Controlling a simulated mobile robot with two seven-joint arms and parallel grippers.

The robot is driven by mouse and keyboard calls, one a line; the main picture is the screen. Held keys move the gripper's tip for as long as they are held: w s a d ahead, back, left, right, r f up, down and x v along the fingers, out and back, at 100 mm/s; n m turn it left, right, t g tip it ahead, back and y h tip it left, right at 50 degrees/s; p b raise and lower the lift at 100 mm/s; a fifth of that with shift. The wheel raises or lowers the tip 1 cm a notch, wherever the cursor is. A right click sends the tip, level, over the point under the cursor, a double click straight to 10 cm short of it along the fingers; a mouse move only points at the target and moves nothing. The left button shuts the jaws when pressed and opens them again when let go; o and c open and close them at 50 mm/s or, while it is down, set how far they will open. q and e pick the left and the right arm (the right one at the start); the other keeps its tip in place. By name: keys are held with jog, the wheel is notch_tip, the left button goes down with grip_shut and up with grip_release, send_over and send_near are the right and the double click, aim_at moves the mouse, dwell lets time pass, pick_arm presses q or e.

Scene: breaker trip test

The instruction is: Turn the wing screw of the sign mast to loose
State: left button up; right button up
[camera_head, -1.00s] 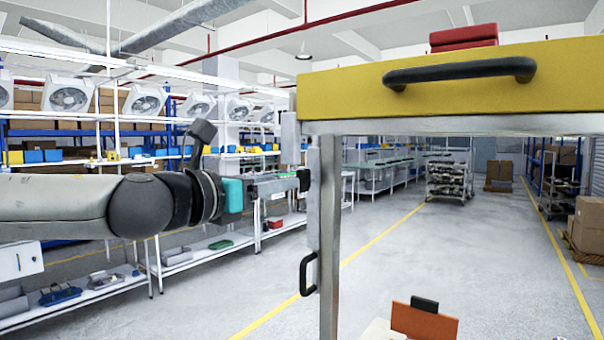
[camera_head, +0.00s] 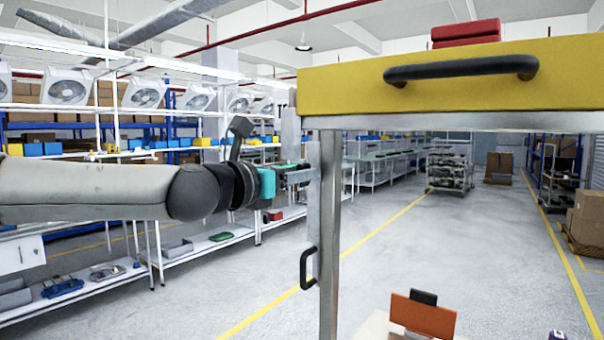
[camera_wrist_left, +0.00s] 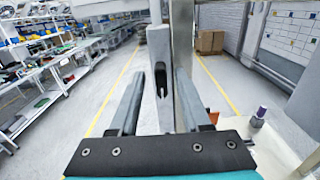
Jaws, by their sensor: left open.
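My left gripper (camera_head: 306,170) comes in from the left in the head view, level, its tip at the grey upright plate (camera_head: 314,215) on the metal post. In the left wrist view its two fingers (camera_wrist_left: 158,75) stand apart, one on each side of a light grey upright piece (camera_wrist_left: 159,45) with a narrow dark slit-like shape. I cannot tell whether that piece is the wing screw, or whether the fingers touch it. The grey post (camera_wrist_left: 184,50) rises behind it. No mast or wing screw is clearly distinct in the head view. My right gripper is not in view.
A yellow box (camera_head: 350,90) with a black handle (camera_head: 460,70) stands above the post. A black pull handle (camera_head: 307,268) hangs below my gripper. An orange panel (camera_head: 423,316) is at the bottom. White racks with fans (camera_head: 66,86) line the left. Open floor lies beyond.

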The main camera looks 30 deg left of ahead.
pick_arm(q)
jog(key=shift+w+d, duration=0.1)
jog(key=shift+w, duration=0.65)
grip_shut()
dwell(0.4)
